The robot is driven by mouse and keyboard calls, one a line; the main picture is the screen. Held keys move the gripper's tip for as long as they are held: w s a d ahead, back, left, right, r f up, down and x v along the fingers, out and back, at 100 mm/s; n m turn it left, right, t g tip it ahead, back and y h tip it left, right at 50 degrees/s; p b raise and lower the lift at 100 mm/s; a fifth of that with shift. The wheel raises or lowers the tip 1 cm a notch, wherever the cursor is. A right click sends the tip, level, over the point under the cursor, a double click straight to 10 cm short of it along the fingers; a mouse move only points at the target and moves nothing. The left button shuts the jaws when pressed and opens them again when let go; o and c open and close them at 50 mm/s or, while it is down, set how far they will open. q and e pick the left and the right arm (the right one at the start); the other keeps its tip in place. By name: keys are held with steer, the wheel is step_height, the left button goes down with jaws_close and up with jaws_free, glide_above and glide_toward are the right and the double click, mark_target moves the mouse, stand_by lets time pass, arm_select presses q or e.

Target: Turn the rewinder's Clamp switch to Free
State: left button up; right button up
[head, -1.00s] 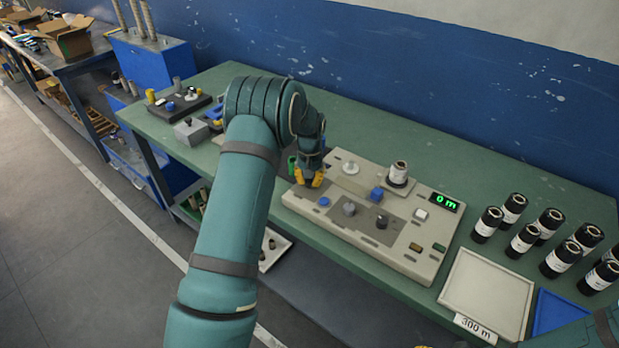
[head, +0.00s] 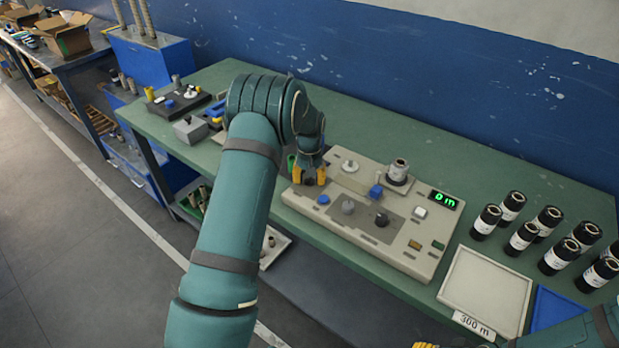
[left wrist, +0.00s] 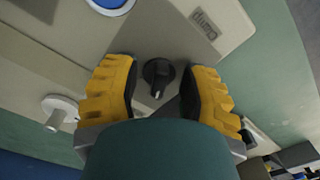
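The rewinder (head: 400,262) is a beige panel unit on the green bench, with knobs, buttons and a green "0 m" display. The Clamp switch (left wrist: 158,75) is a small black round knob with a light pointer line, beside the "Clamp" label (left wrist: 205,24) in the left wrist view. Its pointer faces the bottom of that view. My left gripper (head: 309,177) is over the rewinder's left end and hides the switch in the head view. Its yellow fingers are open, one on each side of the knob, with gaps visible. My right gripper (head: 425,345) barely shows at the bottom edge.
A blue button (left wrist: 110,3) and a white spindle (left wrist: 60,110) are near the switch. A roll (head: 398,170) stands on the rewinder's back. An empty "300 m" tray (head: 487,292) and several black rolls (head: 522,237) are to the right.

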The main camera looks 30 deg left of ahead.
arm_select(q)
step_height(320, 180, up, 12)
stand_by(0.7)
stand_by(0.4)
